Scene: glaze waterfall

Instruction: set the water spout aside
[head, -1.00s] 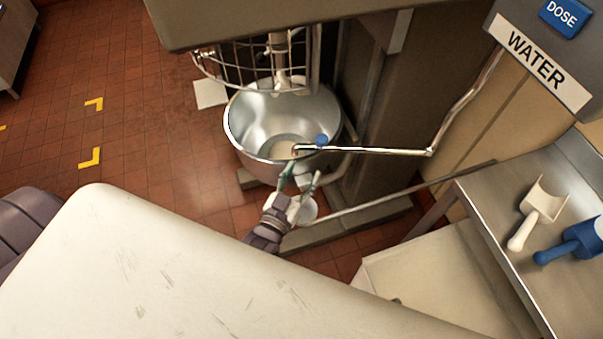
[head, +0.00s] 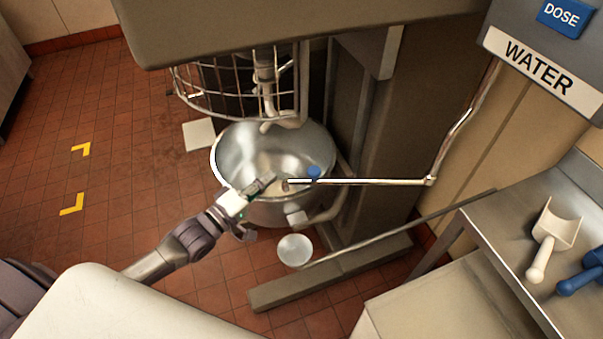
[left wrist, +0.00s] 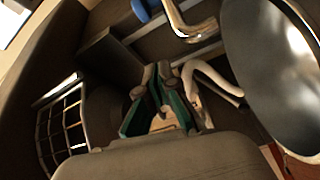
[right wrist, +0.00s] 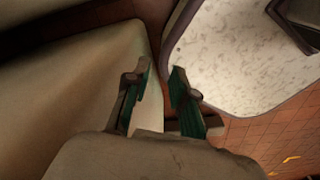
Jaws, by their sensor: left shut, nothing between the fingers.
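The water spout (head: 365,181) is a thin bent metal pipe running from the WATER unit to the mixer. Its end, with a blue knob (head: 314,172), is over the steel bowl (head: 262,150). My left gripper (head: 268,184) is shut and empty at the bowl's front, just left of the spout's end; I cannot tell if they touch. The left wrist view shows my left fingers (left wrist: 157,73) close together, with the curved spout (left wrist: 185,22) and blue knob (left wrist: 141,9) beyond. My right gripper (right wrist: 161,70) is open and empty beside a pale surface.
A wire guard (head: 235,95) hangs above the bowl. A steel bench (head: 515,225) with a white scoop (head: 552,238) and a blue scoop (head: 585,275) stands at right. A small white cup-like round (head: 295,249) shows below the bowl. Tiled floor is free at left.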

